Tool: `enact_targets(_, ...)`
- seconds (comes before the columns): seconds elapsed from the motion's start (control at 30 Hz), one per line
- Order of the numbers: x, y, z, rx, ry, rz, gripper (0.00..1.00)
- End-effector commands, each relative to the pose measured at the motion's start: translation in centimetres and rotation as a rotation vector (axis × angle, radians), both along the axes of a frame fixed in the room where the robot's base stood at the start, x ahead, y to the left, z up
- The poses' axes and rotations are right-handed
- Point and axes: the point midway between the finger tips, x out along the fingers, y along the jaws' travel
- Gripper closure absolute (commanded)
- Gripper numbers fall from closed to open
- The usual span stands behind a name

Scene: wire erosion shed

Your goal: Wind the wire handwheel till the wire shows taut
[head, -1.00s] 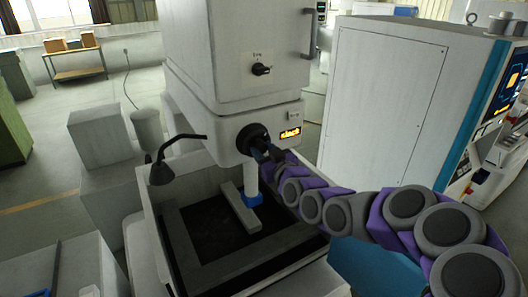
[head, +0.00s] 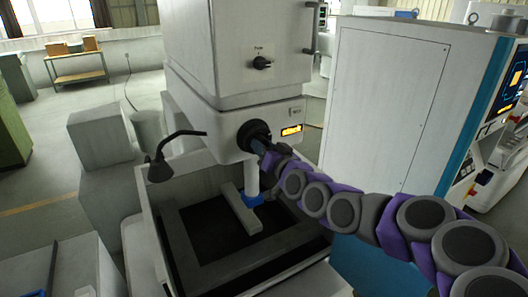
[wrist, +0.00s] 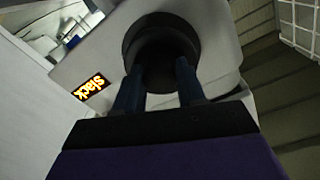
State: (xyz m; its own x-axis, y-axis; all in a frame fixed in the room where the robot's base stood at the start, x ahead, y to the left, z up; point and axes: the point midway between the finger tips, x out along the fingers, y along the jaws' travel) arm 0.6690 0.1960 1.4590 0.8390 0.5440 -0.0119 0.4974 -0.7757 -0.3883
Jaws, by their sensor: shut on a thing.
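The wire handwheel (head: 253,133) is a black round wheel on the front of the white machine head. It fills the top middle of the wrist view (wrist: 160,48). My gripper (head: 262,146) reaches it from the lower right, and its two dark fingers (wrist: 158,78) are shut on the wheel; the fingertips are partly lost against the black. A small lit display (head: 291,130) sits to the right of the wheel in the head view.
Below the head is a tank (head: 185,262) with a grey bar and a blue-collared white nozzle (head: 252,182). A black lamp (head: 160,170) stands at the tank's left. A white cabinet (head: 385,110) with a blue edge stands close on the right. A black knob (head: 262,62) sits above.

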Motion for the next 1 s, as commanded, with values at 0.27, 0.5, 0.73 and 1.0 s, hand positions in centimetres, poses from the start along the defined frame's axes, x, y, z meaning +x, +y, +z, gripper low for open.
enact_targets(0.27,-0.04,0.04,-0.08,0.096,0.065,0.001,0.91)
enact_targets(0.5,-0.03,0.03,-0.11,0.121,0.084,0.001,0.91)
enact_targets(0.73,-0.01,0.02,-0.12,0.121,0.085,0.001,0.91)
enact_targets(1.0,0.0,-0.01,-0.09,0.121,0.084,0.0,0.44)
